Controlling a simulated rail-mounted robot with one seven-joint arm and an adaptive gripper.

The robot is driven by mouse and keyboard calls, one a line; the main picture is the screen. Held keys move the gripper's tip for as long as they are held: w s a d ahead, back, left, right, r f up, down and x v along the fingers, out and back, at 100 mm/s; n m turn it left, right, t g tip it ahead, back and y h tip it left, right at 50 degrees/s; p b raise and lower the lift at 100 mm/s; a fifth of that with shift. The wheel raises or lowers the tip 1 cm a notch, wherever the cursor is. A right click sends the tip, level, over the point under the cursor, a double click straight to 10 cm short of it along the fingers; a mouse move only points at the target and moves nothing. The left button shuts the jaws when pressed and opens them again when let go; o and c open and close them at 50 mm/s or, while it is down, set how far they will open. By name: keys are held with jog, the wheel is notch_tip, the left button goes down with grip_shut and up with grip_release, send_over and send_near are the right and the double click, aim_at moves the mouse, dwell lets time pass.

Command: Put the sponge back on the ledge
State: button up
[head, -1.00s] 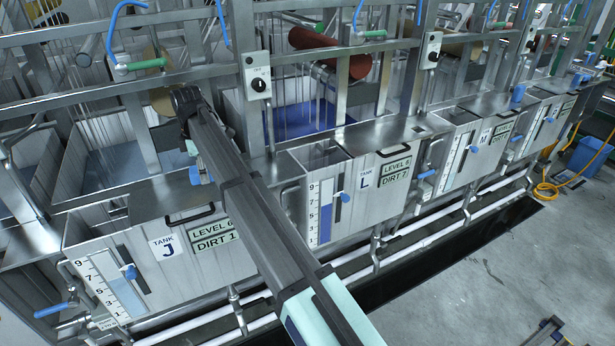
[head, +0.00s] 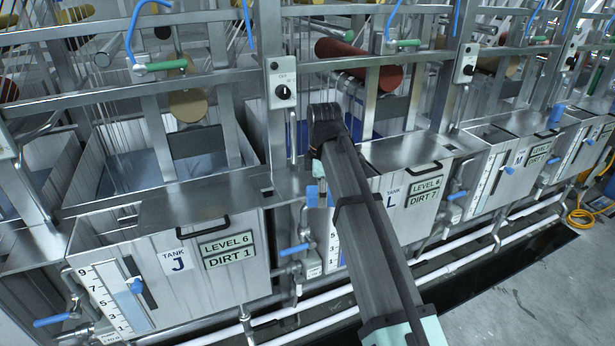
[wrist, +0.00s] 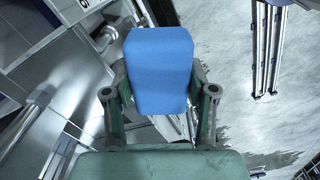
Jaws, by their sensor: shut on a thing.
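A blue sponge (wrist: 160,72) is between the fingers of my gripper (wrist: 161,88) in the wrist view, which is shut on it. In the head view a small blue patch (head: 312,196), seemingly the sponge, shows beside the end of my arm, in front of the gap between tank J and tank L. The gripper's fingers are mostly hidden there by my arm. The flat steel ledge (head: 410,150) runs along the top of tank L; another stretch of ledge (head: 190,196) tops tank J. The sponge appears held off the ledges, below their height.
Tank J (head: 120,250) and tank L (head: 440,205) have handles, gauges and blue valve levers at the front. A grey control box (head: 282,88) sits on the frame above. A blue block (head: 556,115) stands on a farther ledge. White pipes (head: 320,310) run low along the front.

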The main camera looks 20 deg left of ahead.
jog(key=p, duration=0.4)
send_over(301, 184)
jog(key=shift+w+a, duration=0.1)
jog(key=shift+w, duration=0.05)
notch_tip(301, 184, down, 3)
jog(key=shift+r+p, duration=0.2)
jog(key=shift+p, duration=0.4)
jog(key=shift+f, duration=0.45)
jog(key=shift+f, duration=0.1)
jog(key=o, duration=1.1)
notch_tip(301, 184, up, 12)
jog(key=b, duration=0.3)
